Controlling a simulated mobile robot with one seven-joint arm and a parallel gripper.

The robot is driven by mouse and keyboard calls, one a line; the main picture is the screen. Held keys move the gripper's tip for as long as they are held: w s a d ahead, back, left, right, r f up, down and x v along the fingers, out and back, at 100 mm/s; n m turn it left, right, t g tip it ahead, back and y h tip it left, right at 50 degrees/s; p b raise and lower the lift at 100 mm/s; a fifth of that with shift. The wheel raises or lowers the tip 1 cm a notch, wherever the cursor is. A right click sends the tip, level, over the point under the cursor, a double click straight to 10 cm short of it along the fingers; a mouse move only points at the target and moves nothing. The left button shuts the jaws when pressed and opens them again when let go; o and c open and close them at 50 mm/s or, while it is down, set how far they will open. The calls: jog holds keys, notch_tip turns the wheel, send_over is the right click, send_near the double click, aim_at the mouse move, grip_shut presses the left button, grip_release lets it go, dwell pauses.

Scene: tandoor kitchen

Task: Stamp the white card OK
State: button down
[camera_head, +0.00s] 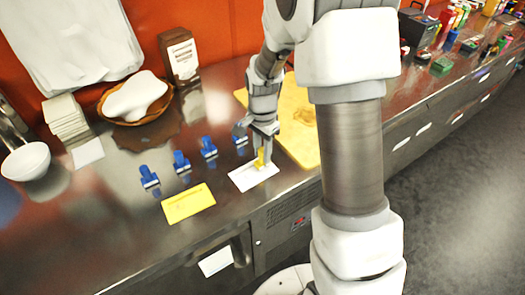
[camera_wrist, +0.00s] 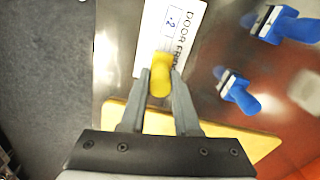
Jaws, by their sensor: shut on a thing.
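The white card (camera_head: 246,178) lies on the steel counter near its front edge. In the wrist view the white card (camera_wrist: 150,28) shows printed letters and a small blue-marked box. My gripper (camera_head: 262,148) is over the card and shut on a yellow-handled stamp (camera_wrist: 160,80). The stamp is also seen in the camera_head view (camera_head: 260,158), at the card. Its lower end is hidden, so I cannot tell whether it touches the card.
Several blue-handled stamps (camera_head: 181,161) stand in a row left of my gripper. A yellow card (camera_head: 188,203) lies in front of them. A wooden board (camera_head: 297,143) lies to the right. A card stack (camera_head: 65,117), a brown bowl (camera_head: 153,113) and a white bowl (camera_head: 26,161) are further left.

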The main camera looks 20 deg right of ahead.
jog(key=shift+s+f+b, duration=0.1)
jog(key=shift+f+b, duration=0.35)
jog(key=shift+f, duration=0.2)
dwell(1.4)
jog(key=shift+r+p, duration=2.65)
jog(key=shift+r, duration=0.95)
